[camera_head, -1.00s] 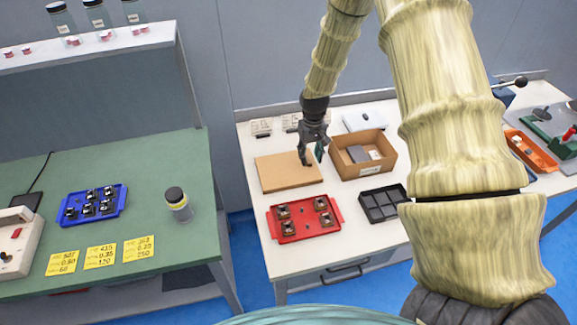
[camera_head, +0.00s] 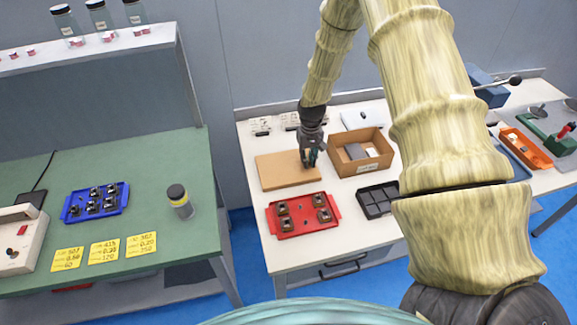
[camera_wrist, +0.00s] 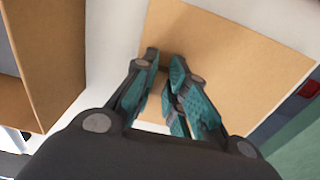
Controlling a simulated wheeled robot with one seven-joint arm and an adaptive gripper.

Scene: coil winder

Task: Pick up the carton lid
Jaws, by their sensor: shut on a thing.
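The carton lid (camera_head: 280,172) is a flat tan board on the white table, left of the open carton (camera_head: 360,153). My gripper (camera_head: 311,160) is at the lid's right edge in the head view. In the wrist view the lid (camera_wrist: 232,52) fills the upper middle, and my gripper (camera_wrist: 168,100) has its teal-padded fingers at the lid's edge, one on each side of it. The fingers are shut on that edge. The exact contact is partly hidden by the fingers. I cannot tell whether the lid is clear of the table.
A red tray (camera_head: 304,215) with several small parts lies in front of the lid. A black divided tray (camera_head: 379,200) is at its right. The carton stands close on the gripper's right. A green table (camera_head: 150,210) is across a gap to the left.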

